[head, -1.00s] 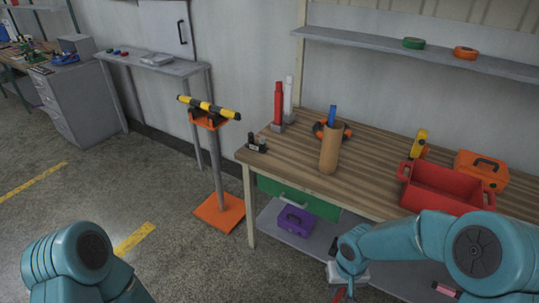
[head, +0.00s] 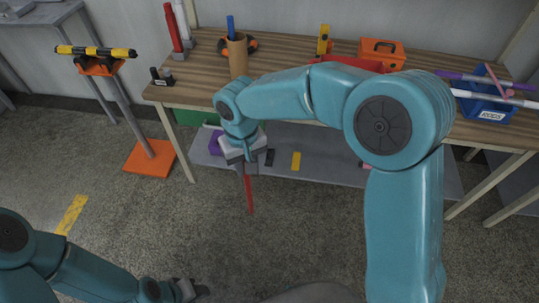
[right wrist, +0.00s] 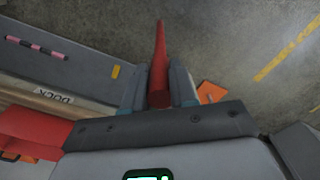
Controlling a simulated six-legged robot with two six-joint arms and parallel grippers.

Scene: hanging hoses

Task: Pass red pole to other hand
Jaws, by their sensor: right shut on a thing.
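The red pole (head: 249,196) hangs down from my right gripper (head: 246,158), in front of the workbench and its lower shelf. In the right wrist view the red pole (right wrist: 160,58) sits between the two fingers of my right gripper (right wrist: 158,88), which is shut on it, and points away from the palm. My left gripper (head: 187,290) is low in the head view, left of and below the pole, apart from it. It is small and near the bottom edge, so its jaw opening is unclear.
The wooden workbench (head: 190,82) holds another red pole (head: 172,28) upright, a brown holder (head: 237,55) and an orange case (head: 382,52). A blue bin marked RODS (head: 485,106) is at right. An orange-based stand (head: 150,158) is at left. Floor between the arms is clear.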

